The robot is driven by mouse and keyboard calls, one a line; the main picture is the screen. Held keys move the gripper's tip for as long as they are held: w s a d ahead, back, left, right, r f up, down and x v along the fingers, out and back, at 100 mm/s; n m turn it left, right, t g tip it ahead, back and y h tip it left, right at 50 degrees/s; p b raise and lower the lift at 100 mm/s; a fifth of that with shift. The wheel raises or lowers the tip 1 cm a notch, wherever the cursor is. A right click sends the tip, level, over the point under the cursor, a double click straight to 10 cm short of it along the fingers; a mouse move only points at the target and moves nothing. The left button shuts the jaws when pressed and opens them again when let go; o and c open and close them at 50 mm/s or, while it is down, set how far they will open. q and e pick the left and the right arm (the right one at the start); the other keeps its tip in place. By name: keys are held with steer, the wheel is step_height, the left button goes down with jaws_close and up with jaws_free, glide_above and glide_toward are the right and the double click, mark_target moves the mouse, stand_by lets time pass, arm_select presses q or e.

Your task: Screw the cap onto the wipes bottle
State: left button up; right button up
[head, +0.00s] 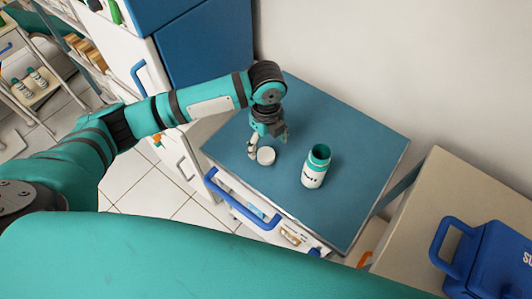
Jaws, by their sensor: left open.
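The wipes bottle (315,168) stands upright and open-topped on the blue cart top (345,125). It is teal with a white label, and its mouth shows dark. The white round cap (266,156) lies on the same surface, to the left of the bottle and apart from it. My left gripper (268,147) points down just behind and above the cap, with its fingers apart. Whether a finger touches the cap is hard to tell. The bottle stands clear of the gripper. My right gripper is not in view.
The cart top has free room behind and right of the bottle. A blue handle (245,205) runs along the cart's front. A blue box (490,262) sits on a beige surface at the lower right. A white and blue cabinet (205,50) stands behind my left arm.

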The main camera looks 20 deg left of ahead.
mark_target(266, 154)
arm_select(q)
steer(key=shift+s+f+p, duration=0.1)
steer(key=shift+f+p, duration=0.35)
steer(key=shift+f, duration=2.1)
steer(key=shift+c, duration=0.3)
steer(key=c, duration=0.8)
